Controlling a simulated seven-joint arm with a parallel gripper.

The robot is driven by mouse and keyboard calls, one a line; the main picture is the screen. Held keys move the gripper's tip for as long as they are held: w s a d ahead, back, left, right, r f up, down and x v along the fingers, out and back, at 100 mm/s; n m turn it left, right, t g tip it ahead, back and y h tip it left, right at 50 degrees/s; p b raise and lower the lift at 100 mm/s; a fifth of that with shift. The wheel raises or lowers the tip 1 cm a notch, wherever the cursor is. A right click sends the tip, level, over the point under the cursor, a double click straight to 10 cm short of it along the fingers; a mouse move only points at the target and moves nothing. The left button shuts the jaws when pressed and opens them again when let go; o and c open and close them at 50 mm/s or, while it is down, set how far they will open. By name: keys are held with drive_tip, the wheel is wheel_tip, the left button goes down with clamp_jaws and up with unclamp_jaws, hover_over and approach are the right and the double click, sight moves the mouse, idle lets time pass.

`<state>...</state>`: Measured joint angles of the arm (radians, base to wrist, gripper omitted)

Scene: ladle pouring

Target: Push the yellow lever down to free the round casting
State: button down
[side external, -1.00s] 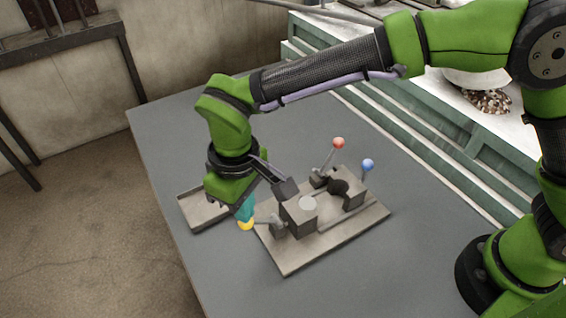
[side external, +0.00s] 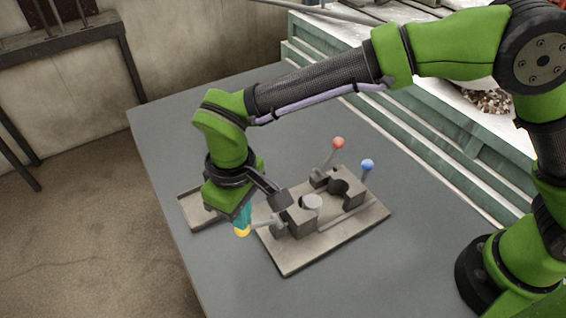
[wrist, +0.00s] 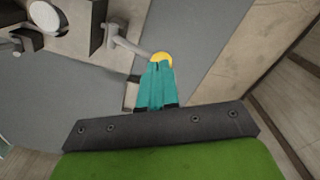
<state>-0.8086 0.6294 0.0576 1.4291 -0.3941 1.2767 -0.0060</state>
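The yellow lever's round knob (side external: 242,231) is at the left front of the grey fixture (side external: 290,262), at the end of a grey lever arm (side external: 262,224). The knob also shows in the wrist view (wrist: 162,58). My gripper (side external: 242,222) has its teal fingers together, with their tips on or right at the knob; contact is partly hidden. The fingers look shut with nothing between them. The round casting (side external: 312,202), a light grey disc, sits in the near block of the fixture. It is partly in the wrist view (wrist: 43,14) at the top left.
A red-knobbed lever (side external: 338,143) and a blue-knobbed lever (side external: 367,164) stand upright at the fixture's far end. A shallow grey tray (side external: 189,212) lies left of the fixture, partly behind my gripper. The table (side external: 235,285) is clear in front.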

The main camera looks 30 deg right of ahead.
drive_tip(key=shift+f, duration=0.35)
drive_tip(key=shift+a+f, duration=0.1)
drive_tip(key=shift+f, duration=0.65)
idle(0.3)
wheel_tip(320, 180, up, 11)
idle(1.6)
drive_tip(key=shift+a, duration=0.1)
